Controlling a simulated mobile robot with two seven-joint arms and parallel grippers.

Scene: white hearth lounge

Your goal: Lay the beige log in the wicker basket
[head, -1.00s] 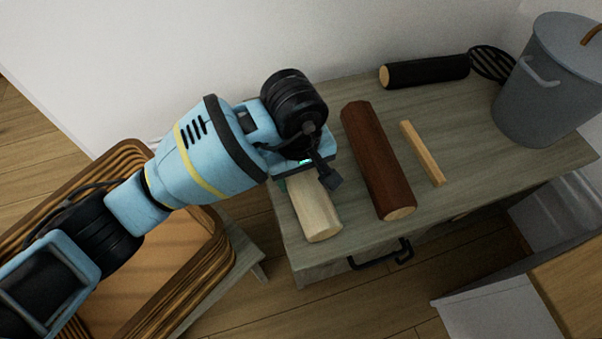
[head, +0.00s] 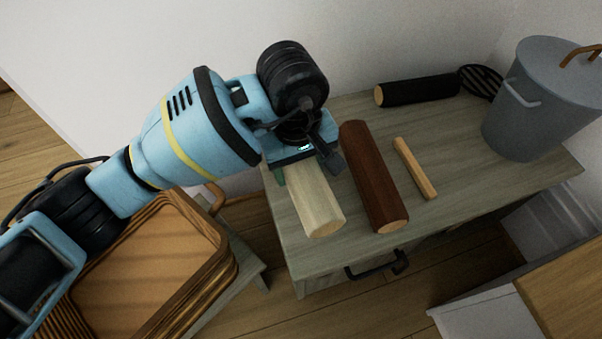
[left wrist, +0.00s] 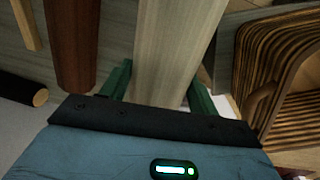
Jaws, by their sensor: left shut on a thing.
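The beige log (head: 316,203) is at the left end of the grey-green wooden cabinet top (head: 453,192). My left gripper (head: 292,172) is shut on the log's far end. In the left wrist view the green fingers (left wrist: 158,86) lie on both sides of the beige log (left wrist: 178,45). Whether the log still touches the cabinet top is hard to tell. The wicker basket (head: 225,262) stands at the lower left on a low grey stand, partly behind my arm, and its visible inside is empty. It also shows at the right of the left wrist view (left wrist: 245,75). My right gripper is out of view.
A dark red-brown log (head: 372,180) lies close beside the beige log. A thin light stick (head: 414,167), a black log (head: 420,91), a dark slotted tool (head: 481,82) and a grey lidded bin (head: 546,100) are farther right. A gap separates the cabinet and basket.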

